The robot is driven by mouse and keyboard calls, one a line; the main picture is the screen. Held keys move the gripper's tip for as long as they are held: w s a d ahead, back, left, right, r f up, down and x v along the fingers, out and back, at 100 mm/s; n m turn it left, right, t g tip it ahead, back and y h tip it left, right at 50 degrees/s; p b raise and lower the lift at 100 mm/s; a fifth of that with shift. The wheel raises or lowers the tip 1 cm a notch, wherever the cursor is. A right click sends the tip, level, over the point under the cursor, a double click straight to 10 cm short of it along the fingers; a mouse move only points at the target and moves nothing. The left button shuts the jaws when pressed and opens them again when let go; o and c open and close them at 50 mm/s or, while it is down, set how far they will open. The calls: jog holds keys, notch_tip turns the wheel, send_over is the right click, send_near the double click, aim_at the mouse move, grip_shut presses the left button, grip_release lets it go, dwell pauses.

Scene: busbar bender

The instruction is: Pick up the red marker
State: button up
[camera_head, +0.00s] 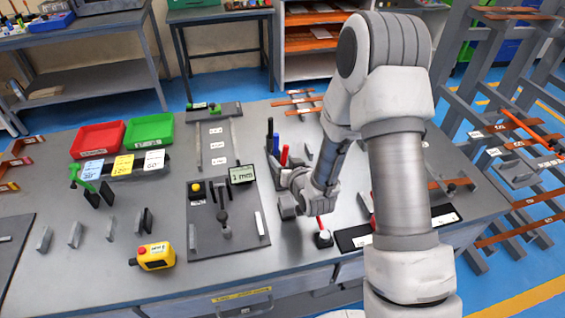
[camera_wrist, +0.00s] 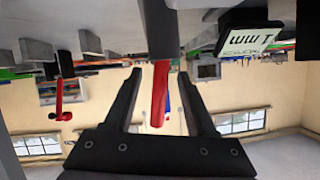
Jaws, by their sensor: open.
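The red marker (camera_head: 284,155) stands upright on the bench, nearest in a row with a blue marker (camera_head: 276,144) and a black marker (camera_head: 270,132). My gripper (camera_head: 286,183) is low over the bench, just on the near side of the red marker. In the wrist view, which is upside down, the red marker (camera_wrist: 158,95) shows between the two spread fingers of my gripper (camera_wrist: 162,78). A strip of the blue marker (camera_wrist: 168,112) shows behind it. The fingers are open, with gaps visible on both sides. I cannot tell how deep the marker sits between them.
A "1 mm" display (camera_head: 242,175) stands close left of my gripper, on a grey plate with levers. A red-handled item on a dark base (camera_head: 323,237) is at the near right. Red (camera_head: 97,140) and green (camera_head: 149,132) trays stand at left. A yellow box (camera_head: 154,257) lies near the front.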

grip_shut()
dwell(0.3)
